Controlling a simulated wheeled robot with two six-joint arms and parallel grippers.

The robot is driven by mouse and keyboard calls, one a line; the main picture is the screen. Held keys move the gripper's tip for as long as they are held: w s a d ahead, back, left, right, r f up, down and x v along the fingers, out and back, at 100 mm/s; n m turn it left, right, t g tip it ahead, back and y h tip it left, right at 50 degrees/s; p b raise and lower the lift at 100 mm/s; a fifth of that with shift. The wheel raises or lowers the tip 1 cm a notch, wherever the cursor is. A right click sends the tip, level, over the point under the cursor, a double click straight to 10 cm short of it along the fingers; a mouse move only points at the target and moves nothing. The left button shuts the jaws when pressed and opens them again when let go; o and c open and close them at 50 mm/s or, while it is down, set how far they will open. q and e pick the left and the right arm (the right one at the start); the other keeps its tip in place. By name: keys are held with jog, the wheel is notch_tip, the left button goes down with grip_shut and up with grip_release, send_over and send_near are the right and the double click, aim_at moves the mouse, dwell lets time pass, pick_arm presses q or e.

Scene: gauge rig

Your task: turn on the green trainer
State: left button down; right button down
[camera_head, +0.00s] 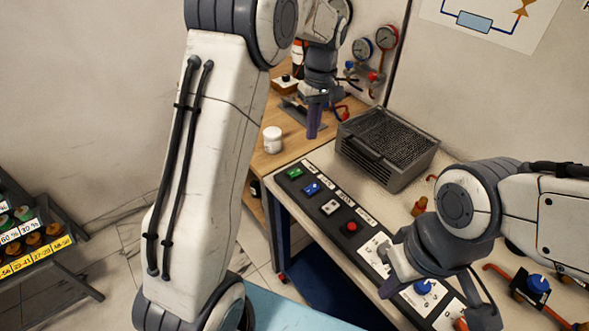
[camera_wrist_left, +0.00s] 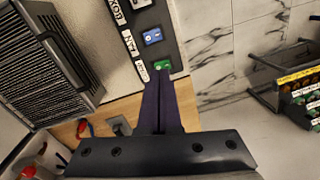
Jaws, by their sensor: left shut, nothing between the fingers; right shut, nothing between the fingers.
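The green switch (camera_head: 294,173) sits at the far end of a dark control strip (camera_head: 325,202), in line with a blue switch (camera_head: 312,188). In the left wrist view the green switch (camera_wrist_left: 162,65) lies just beyond my left fingertips, with the blue switch (camera_wrist_left: 152,36) further on. My left gripper (camera_head: 313,136) is shut and empty, its purple fingers pointing down, above and behind the green switch in the head view. Its fingers (camera_wrist_left: 160,84) show closed together; I cannot tell whether they touch anything. My right gripper (camera_head: 389,289) is shut and empty over the strip's near part.
The strip also carries a white switch (camera_head: 331,207), a red button (camera_head: 351,227) and a blue knob (camera_head: 423,287). A grey ribbed box (camera_head: 388,145) stands behind it. A white jar (camera_head: 272,139) stands on the wooden bench. Pressure gauges (camera_head: 386,37) hang on the wall.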

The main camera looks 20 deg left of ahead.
aim_at(291, 174)
pick_arm(q)
jog(key=w+a+f+n, duration=0.2)
jog(key=a, duration=0.3)
jog(key=shift+w+f+n, duration=0.25)
jog(key=shift+w+n, duration=0.05)
jog(key=shift+w, duration=0.05)
jog(key=shift+a+f, duration=0.1)
jog(key=shift+f, duration=0.05)
jog(key=f, duration=0.4)
jog(key=s+f+p, duration=0.1)
jog(key=f, duration=0.4)
jog(key=f+p, duration=0.1)
jog(key=f, duration=0.3)
jog(key=shift+s+a+f, duration=0.25)
jog(key=shift+a, duration=0.15)
jog(key=shift+f, duration=0.1)
jog(key=shift+s+f, duration=0.1)
jog(key=shift+f, duration=0.1)
